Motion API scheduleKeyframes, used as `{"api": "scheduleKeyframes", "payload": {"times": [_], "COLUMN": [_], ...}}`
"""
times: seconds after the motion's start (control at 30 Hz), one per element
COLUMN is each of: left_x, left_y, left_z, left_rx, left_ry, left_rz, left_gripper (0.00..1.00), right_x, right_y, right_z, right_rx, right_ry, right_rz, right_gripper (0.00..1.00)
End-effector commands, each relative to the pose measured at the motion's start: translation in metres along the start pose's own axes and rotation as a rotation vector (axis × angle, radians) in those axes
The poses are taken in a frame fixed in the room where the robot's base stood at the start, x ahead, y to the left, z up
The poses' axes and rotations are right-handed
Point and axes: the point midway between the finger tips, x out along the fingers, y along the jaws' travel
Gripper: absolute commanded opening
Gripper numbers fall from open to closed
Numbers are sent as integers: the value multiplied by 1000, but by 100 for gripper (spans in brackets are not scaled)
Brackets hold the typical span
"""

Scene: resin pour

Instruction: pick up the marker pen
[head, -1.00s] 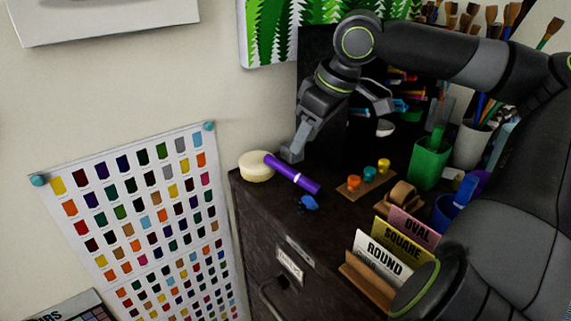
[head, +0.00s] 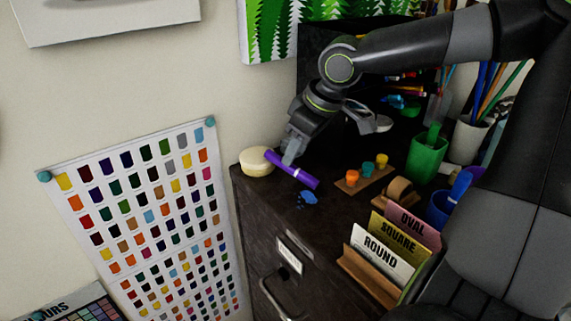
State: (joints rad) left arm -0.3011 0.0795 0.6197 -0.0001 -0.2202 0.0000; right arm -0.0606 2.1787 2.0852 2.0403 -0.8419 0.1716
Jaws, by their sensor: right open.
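The purple marker pen (head: 302,177) lies slantwise on the dark cabinet top, its left end against or over the edge of a round cream disc (head: 257,161). My right gripper (head: 326,143) is open and comes down from above and behind the pen. One finger's tip overlaps the pen's middle in the picture; I cannot tell whether it touches. The other finger stands apart to the right, and the pen is not held. My left gripper is not in view.
A blue splotch (head: 308,198) lies just in front of the pen. The wall is at the left.

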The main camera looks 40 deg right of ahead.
Motion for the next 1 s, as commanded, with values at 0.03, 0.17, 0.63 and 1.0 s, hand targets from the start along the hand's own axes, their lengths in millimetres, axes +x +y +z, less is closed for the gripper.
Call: {"api": "scheduleKeyframes", "payload": {"times": [0.03, 0.17, 0.63, 1.0], "left_x": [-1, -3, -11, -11], "left_y": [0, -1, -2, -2], "left_z": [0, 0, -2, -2], "left_rx": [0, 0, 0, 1], "left_ry": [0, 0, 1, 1], "left_rz": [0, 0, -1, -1], "left_gripper": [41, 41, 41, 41], "right_x": [3, 11, 43, 47], "right_y": [1, 2, 3, 3], "right_z": [0, -2, -6, -6], "right_rx": [2, 1, 0, 0], "right_ry": [-7, -6, -3, 1], "right_rz": [3, 4, 1, 0], "right_gripper": [42, 42, 42, 42]}}
